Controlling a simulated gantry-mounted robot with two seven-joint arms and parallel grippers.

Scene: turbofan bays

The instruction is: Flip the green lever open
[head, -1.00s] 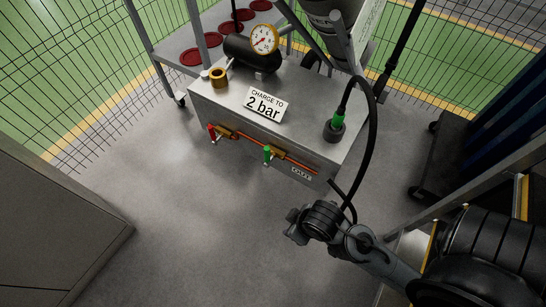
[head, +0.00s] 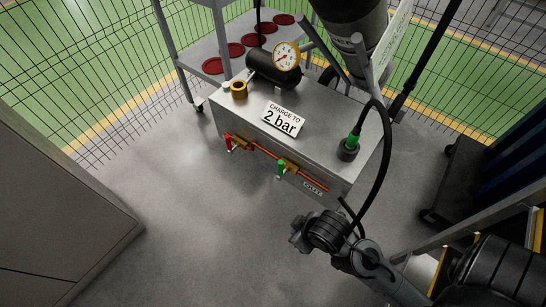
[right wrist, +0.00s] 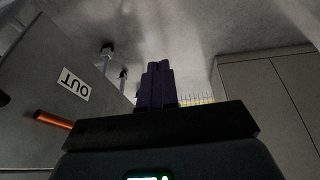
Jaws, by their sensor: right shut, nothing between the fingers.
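The green lever (head: 280,168) stands upright on a brass valve on the front of the grey metal cart (head: 225,118) in the head view. An orange pipe (head: 315,183) runs through the valve toward the OUT label (head: 312,189). My right gripper (head: 296,234) is in front of the cart, below and slightly right of the lever, apart from it. In the right wrist view its dark fingers (right wrist: 158,85) are together and empty. The OUT label (right wrist: 74,83) and the orange pipe (right wrist: 53,120) show left of them there. I cannot make out the green lever there. My left gripper is out of view.
A red lever (head: 228,143) is on the same pipe, to the left. A gauge (head: 286,55), a "2 bar" sign (head: 284,119) and a black hose (head: 388,150) are on the cart. A cabinet (head: 60,215) stands left. The floor between is clear.

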